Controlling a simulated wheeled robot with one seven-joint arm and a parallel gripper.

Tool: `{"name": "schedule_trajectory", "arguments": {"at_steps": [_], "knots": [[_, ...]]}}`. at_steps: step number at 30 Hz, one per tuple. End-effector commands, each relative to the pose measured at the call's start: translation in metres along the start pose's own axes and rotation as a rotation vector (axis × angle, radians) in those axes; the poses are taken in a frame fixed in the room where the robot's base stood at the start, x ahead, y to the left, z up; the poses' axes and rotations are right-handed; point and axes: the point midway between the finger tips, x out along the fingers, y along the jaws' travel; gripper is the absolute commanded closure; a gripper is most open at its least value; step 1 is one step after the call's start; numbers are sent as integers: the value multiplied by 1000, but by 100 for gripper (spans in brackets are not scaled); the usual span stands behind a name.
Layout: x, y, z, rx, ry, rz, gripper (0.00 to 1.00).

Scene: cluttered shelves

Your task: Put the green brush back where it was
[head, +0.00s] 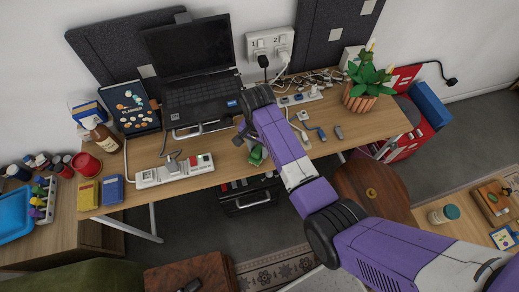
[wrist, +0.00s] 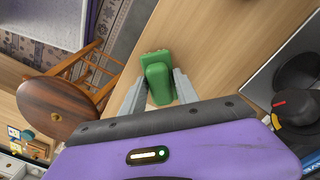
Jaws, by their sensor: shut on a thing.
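The green brush (wrist: 157,80) is between the two grey fingers of my gripper (wrist: 156,85) in the wrist view, and my gripper is shut on it. In the head view a small part of the green brush (head: 256,156) shows below my gripper (head: 248,140), at the front edge of the wooden desk (head: 330,118). My wrist hides most of the brush there. In the wrist view bare desk top shows behind and beside the brush. I cannot tell whether the brush touches the desk.
A laptop (head: 203,100) stands behind my gripper, left of it. A power strip (head: 174,171) lies to the left. Cables, small plugs and a potted plant (head: 368,85) are to the right. A round wooden stool (wrist: 58,107) stands beside the desk. A black case (head: 250,194) is below.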

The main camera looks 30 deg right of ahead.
Motion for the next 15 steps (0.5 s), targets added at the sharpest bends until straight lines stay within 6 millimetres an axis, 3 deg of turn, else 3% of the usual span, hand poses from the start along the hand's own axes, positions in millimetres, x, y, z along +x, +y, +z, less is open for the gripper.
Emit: {"name": "schedule_trajectory", "arguments": {"at_steps": [10, 11, 14, 15], "knots": [[2, -1, 0, -1, 1, -1, 100], [2, -1, 0, -1, 1, -1, 62], [1, -1, 0, -1, 1, -1, 42], [1, -1, 0, -1, 1, -1, 42]]}}
